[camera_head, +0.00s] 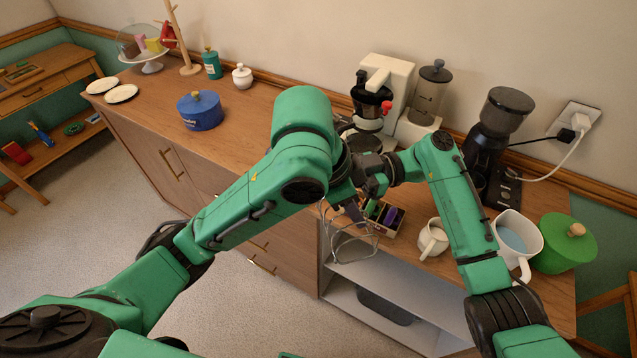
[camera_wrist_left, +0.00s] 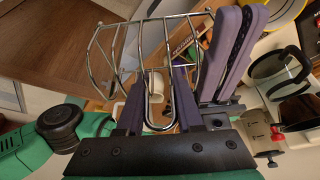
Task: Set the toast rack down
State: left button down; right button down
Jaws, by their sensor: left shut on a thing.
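The toast rack (camera_head: 347,246) is a frame of thin shiny wire. In the head view it hangs below my left gripper (camera_head: 351,208), at the front edge of the sideboard top, over the open shelf section. The left wrist view shows its wire loops (camera_wrist_left: 106,58) by the purple fingers of my left gripper (camera_wrist_left: 200,75), which is shut on the rack. Whether the rack touches any surface cannot be told. My right arm reaches in from the right, its wrist close to the left one; its fingers are not clear.
A box of coloured packets (camera_head: 386,222) stands just right of the rack, then a white mug (camera_head: 432,240), a jug (camera_head: 512,243) and a green pot (camera_head: 562,248). A coffee maker (camera_head: 385,85) and grinder (camera_head: 493,130) stand behind. A blue pot (camera_head: 200,114) is far left.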

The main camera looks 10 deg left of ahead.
pick_arm(q)
jog(key=shift+s+d, duration=0.15)
jog(key=shift+s, duration=0.15)
dwell(0.6)
